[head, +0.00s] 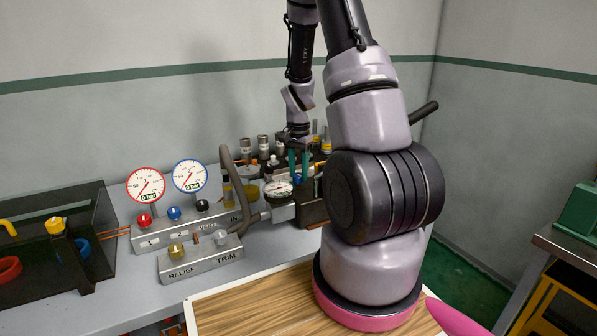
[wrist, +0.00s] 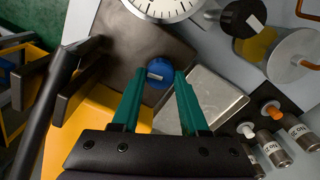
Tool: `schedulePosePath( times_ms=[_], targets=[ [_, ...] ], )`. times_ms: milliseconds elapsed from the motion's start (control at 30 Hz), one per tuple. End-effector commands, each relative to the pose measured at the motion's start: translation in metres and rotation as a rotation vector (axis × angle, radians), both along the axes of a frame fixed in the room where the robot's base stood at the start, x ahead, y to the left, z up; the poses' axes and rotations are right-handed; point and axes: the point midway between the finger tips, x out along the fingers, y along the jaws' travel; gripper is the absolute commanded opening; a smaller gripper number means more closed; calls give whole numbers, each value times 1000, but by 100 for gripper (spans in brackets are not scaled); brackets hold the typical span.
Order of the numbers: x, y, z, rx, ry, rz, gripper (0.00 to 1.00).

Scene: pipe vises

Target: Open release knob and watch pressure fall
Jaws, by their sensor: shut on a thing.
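A round blue knob (wrist: 159,74) with a small white label sits on a dark block in the wrist view. My gripper (wrist: 158,78) has its teal fingers on either side of the knob and is shut on it. In the head view, my gripper (head: 299,165) points down at the pump block (head: 312,206), and the knob is hidden there. A white dial gauge (head: 278,189) stands just left of the fingers. Its lower part shows at the top of the wrist view (wrist: 162,8); its reading is not legible.
A RELIEF/TRIM block (head: 200,260) stands in front. Several metal cylinders (head: 263,145) stand behind my gripper. A black lever (wrist: 48,110) runs along the wrist view's left.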

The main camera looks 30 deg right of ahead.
Motion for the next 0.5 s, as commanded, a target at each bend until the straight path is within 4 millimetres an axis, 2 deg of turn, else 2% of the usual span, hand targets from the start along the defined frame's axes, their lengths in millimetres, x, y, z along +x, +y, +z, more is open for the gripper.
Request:
schedulePosePath(
  times_ms=[500],
  targets=[
    [1,0,0,1,-1,491,0]
  ],
)
